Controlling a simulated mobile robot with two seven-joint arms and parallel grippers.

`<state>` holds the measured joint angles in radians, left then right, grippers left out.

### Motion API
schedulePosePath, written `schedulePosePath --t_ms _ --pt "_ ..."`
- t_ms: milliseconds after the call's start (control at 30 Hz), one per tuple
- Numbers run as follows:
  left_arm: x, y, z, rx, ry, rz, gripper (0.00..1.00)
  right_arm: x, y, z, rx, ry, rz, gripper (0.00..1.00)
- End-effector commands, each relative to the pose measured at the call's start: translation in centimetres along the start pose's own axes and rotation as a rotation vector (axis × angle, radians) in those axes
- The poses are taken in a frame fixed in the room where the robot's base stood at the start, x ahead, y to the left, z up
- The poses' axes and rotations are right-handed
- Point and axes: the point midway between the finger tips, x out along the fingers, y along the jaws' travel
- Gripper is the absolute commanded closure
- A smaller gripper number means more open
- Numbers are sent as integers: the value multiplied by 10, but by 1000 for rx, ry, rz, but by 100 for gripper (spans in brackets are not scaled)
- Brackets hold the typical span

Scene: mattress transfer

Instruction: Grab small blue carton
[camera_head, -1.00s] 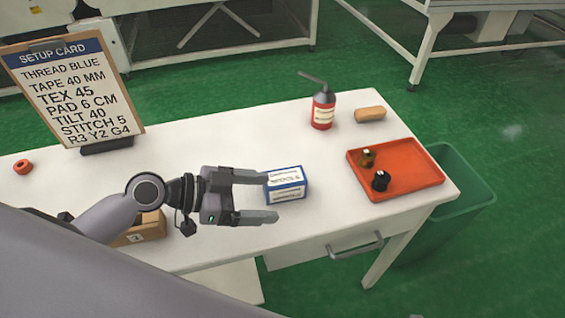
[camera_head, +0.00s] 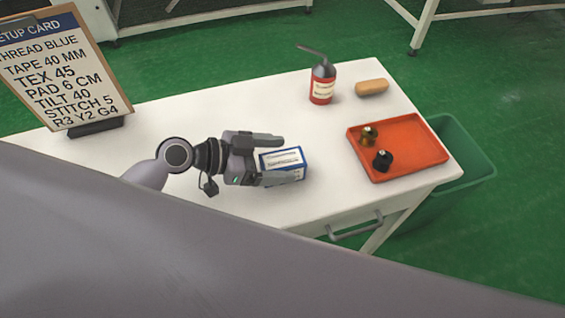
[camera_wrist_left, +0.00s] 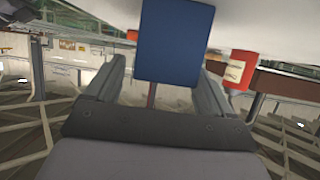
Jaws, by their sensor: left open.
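The small blue carton (camera_head: 284,161), blue with white label faces, sits on the white table. My left gripper (camera_head: 277,160) is open, its fingers reaching rightward on the far and near sides of the carton. In the left wrist view the carton's blue face (camera_wrist_left: 175,42) stands between the two open fingers (camera_wrist_left: 163,88). I cannot tell whether either finger touches it. The near finger hides part of the carton's lower front in the head view. My right gripper is not in view.
An orange tray (camera_head: 419,164) with two spools lies to the right. The setup card (camera_head: 66,72) is at left, a green bin (camera_head: 470,160) beyond the table's right end.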

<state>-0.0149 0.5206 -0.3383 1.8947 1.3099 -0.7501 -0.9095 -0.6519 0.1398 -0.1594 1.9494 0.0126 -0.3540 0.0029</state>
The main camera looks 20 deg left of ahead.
Motion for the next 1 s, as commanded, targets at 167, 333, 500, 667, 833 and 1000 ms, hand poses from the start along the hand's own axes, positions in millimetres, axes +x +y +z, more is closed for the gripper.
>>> schedulePosePath --t_ms 167,333,500,667,833,1000 --pt "19 0 -1 -1 1 0 17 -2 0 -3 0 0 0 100" --pt "24 0 0 1 0 -1 17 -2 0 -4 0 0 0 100" --pt "23 0 0 1 0 -1 27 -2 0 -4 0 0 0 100" --pt "23 0 0 1 0 -1 79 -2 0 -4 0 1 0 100" --pt "23 -1 0 1 1 -1 79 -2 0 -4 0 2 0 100" --pt "22 -1 -3 2 1 -1 79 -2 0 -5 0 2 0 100"
